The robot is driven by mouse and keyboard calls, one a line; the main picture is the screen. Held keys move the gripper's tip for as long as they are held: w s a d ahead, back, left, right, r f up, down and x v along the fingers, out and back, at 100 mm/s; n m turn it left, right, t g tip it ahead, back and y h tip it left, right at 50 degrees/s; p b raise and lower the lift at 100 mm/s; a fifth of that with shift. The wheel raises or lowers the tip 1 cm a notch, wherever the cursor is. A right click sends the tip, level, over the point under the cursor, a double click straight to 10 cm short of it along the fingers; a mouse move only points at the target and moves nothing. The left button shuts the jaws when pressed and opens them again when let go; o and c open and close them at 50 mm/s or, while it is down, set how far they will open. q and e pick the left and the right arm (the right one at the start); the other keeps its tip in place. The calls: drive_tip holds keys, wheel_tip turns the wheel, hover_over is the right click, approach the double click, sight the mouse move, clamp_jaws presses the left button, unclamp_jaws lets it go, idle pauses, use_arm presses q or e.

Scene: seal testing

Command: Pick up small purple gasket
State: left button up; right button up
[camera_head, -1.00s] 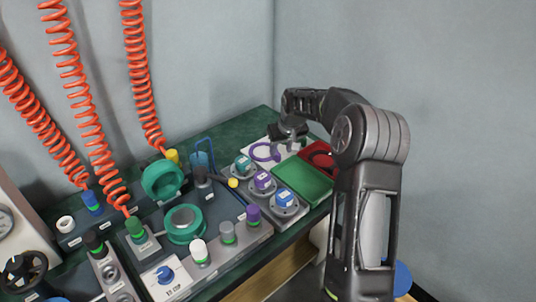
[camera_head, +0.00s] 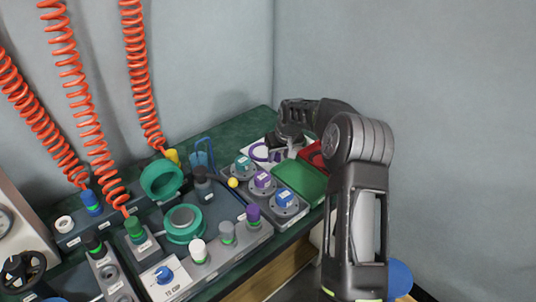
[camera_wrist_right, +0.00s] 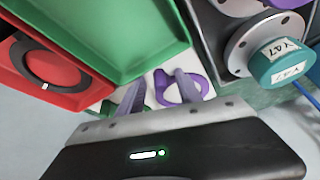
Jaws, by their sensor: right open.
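A purple ring gasket (camera_head: 258,152) lies on the white surface at the back right of the bench, partly hidden by my right gripper (camera_head: 277,153). In the right wrist view a purple ring (camera_wrist_right: 203,82) shows beside and partly behind one finger. My right gripper (camera_wrist_right: 160,80) is open, with its two fingers apart over the white surface. Whether the fingers touch the ring I cannot tell. My left gripper is out of view.
A green tray (camera_head: 302,180) and a red tray (camera_head: 313,153) sit beside the white surface; the red one holds a dark ring (camera_wrist_right: 48,62). Flanged fittings with teal (camera_head: 243,163), purple (camera_head: 263,180) and blue (camera_head: 284,199) caps stand close on the left.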

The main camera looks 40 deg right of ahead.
drive_tip(key=shift+c, duration=0.3)
clamp_jaws()
drive_tip(key=shift+r, duration=0.1)
wheel_tip(320, 180, up, 10)
drive_tip(key=p, duration=0.1)
idle(0.6)
idle(0.5)
